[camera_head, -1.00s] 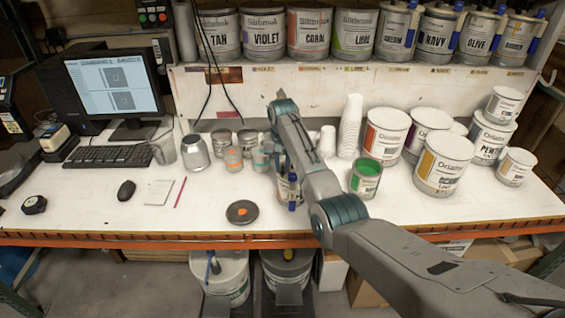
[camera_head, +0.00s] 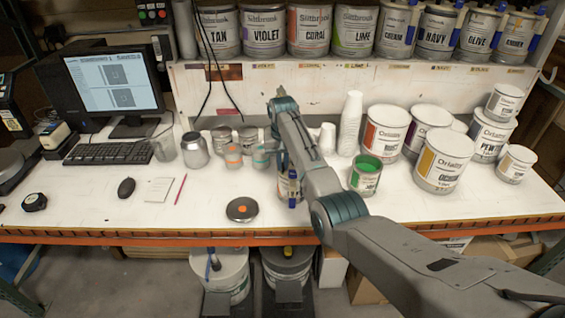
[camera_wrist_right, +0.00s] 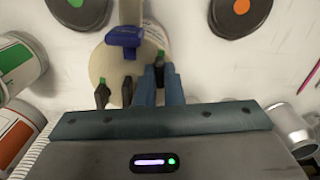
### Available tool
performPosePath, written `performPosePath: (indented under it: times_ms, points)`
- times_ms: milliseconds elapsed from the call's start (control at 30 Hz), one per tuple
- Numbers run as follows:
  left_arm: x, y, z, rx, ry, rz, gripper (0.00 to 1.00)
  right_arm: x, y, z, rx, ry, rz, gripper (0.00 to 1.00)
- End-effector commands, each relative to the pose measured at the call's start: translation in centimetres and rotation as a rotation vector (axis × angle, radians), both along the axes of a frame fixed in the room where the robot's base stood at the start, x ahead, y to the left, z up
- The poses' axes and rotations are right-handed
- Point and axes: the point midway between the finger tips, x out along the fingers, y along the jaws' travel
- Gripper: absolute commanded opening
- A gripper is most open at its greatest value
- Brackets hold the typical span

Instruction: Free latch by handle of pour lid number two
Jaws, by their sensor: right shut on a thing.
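A small can (camera_head: 289,188) with a blue-handled pour lid stands on the bench beneath my right arm, which hides much of it in the head view. In the right wrist view its cream lid (camera_wrist_right: 104,62) is seen from above, with a blue handle (camera_wrist_right: 125,37) sticking up beyond my fingers. My right gripper (camera_wrist_right: 132,88) is down at the lid, shut on a part of it. The fingers and dark green-tipped pieces overlap, so I cannot tell exactly which part is held. No number shows on the lid. My left gripper is out of view.
An open green can (camera_head: 366,178) and white cups (camera_head: 350,125) stand right of the arm. Small tins (camera_head: 233,157) stand close on the left. A dark disc (camera_head: 242,210) lies near the front edge. Shelf cans (camera_head: 437,33) line the back.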

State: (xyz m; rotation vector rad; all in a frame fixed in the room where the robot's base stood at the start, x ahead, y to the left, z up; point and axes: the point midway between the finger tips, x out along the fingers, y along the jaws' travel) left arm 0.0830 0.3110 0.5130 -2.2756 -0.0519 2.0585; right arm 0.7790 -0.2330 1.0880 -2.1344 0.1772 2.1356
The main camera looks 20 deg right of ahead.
Motion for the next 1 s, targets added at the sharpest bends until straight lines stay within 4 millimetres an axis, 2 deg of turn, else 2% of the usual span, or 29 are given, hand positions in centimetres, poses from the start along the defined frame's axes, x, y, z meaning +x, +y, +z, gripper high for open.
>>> performPosePath:
  times_ms: [1000]
  points:
    - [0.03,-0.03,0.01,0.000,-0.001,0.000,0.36,0.03,0.00,0.07,-0.001,-0.001,0.949,0.00]
